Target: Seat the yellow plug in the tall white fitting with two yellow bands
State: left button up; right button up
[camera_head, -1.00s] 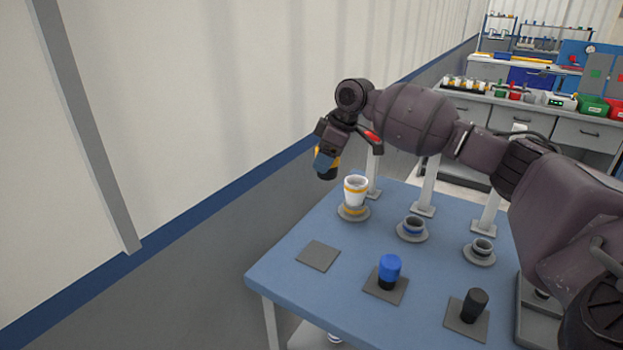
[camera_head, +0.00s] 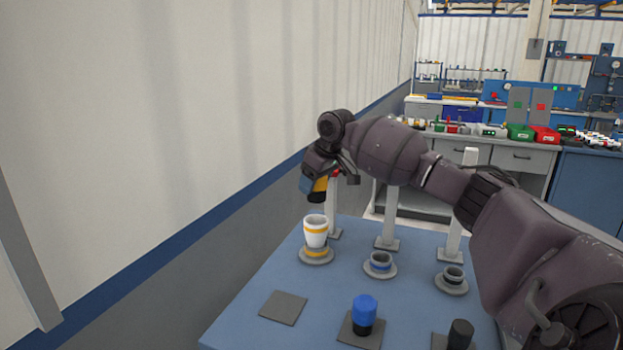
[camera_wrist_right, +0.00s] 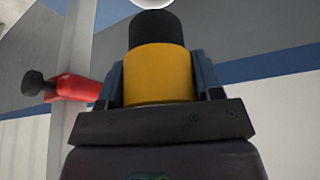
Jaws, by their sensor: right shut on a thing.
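My right gripper (camera_head: 311,186) is shut on the yellow plug (camera_head: 321,184), whose black end points down. The tall white fitting with two yellow bands (camera_head: 316,232) stands upright below it at the table's far left corner, on a grey round base. The plug is above the fitting's open top and apart from it in the head view. In the right wrist view the yellow plug (camera_wrist_right: 158,72) sits between both fingers, and a bit of the white fitting (camera_wrist_right: 152,3) shows past its black end. My left gripper is not in view.
Two low fittings, blue-banded (camera_head: 380,264) and dark-banded (camera_head: 452,279), stand to the right. A blue plug (camera_head: 364,308) and a black plug (camera_head: 461,333) stand nearer. A square grey pad (camera_head: 283,308) is empty. White posts (camera_head: 334,205) line the far edge; a red part (camera_wrist_right: 75,88) is beside the gripper.

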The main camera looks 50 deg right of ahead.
aim_at(314, 199)
notch_tip(314, 199, down, 3)
jog(key=shift+f+b, duration=0.15)
jog(key=shift+b, duration=0.45)
jog(key=shift+f, duration=0.45)
jog(key=shift+f+p, duration=0.3)
jog(key=shift+f, duration=0.1)
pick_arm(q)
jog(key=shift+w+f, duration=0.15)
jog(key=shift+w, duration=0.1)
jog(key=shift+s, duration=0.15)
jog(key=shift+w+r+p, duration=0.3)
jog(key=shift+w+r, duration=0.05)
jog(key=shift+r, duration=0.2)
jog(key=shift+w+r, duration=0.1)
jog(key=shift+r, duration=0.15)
pick_arm(e)
jog(key=shift+f, duration=1.6)
dwell(1.2)
